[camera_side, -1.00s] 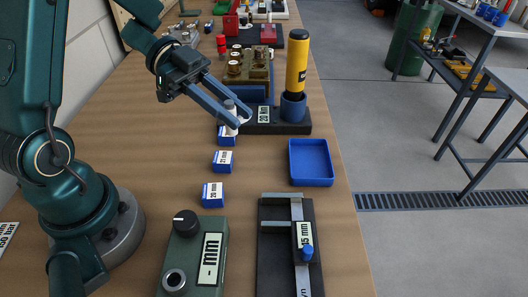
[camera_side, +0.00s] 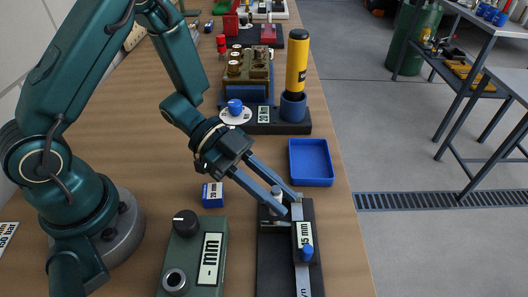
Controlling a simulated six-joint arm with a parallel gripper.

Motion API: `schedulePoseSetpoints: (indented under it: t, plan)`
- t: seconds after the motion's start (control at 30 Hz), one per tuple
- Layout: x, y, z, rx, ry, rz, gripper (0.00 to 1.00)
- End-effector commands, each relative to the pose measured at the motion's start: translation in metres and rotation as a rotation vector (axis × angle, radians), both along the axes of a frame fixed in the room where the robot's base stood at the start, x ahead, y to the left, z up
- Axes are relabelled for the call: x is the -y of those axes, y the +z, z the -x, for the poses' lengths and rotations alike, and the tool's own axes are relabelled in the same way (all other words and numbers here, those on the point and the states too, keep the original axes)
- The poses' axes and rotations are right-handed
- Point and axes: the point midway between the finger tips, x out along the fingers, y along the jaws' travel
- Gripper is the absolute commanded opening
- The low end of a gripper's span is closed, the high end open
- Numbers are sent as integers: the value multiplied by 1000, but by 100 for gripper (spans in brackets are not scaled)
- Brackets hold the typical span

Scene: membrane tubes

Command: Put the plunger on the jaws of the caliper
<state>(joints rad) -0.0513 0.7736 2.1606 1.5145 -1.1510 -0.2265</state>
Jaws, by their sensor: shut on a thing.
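The caliper (camera_side: 305,268) lies at the front right on a dark base, with a silver beam, a "15 mm" label and a blue knob. Its jaws are toward the far end of the base and partly hidden by my fingers. My gripper (camera_side: 286,206) reaches down over this far end. It is shut on the plunger (camera_side: 277,193), a small pale grey cylinder that looks upright between the fingertips. I cannot tell whether the plunger touches the jaws.
A blue tray (camera_side: 311,163) is just behind the caliper. A dark stand (camera_side: 276,126) with a yellow cylinder (camera_side: 297,62) is further back.

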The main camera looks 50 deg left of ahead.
Motion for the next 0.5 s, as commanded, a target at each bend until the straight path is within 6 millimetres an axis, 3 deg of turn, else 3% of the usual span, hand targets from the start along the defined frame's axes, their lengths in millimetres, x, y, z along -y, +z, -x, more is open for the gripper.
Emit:
schedulePoseSetpoints:
  t: [0.2,0.5]
  plan:
    - [0,-17,0,-1,0,1,0]
    - [0,-17,0,3,0,2,0]
